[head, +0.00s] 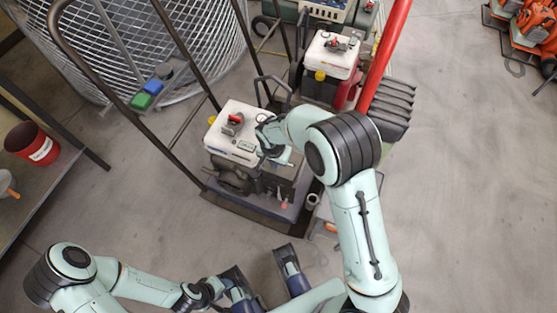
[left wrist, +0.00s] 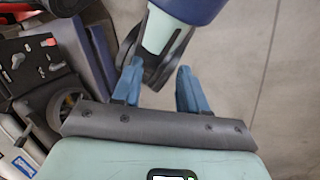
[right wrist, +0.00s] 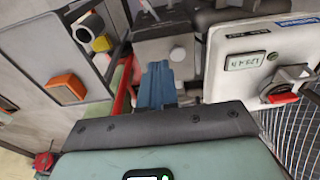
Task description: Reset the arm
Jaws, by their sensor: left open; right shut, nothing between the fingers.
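My right arm reaches over the nearest aerator, which has a white engine cover (head: 226,143). My right gripper (head: 284,158) is low beside that cover, partly hidden by its own wrist. In the right wrist view its blue fingers (right wrist: 157,86) are together and empty, in front of a grey metal box (right wrist: 165,50). The white cover (right wrist: 240,70) with a red switch is to their right. My left arm is low at the left of the head view. In the left wrist view my left gripper (left wrist: 160,88) has its blue fingers apart, with nothing held.
A second aerator (head: 332,55) stands behind the first, and a red bar (head: 388,55) rises beside it. Dark handlebars (head: 125,95) extend left before a wire basket (head: 205,40). A shelf with a red bucket (head: 32,144) is at left.

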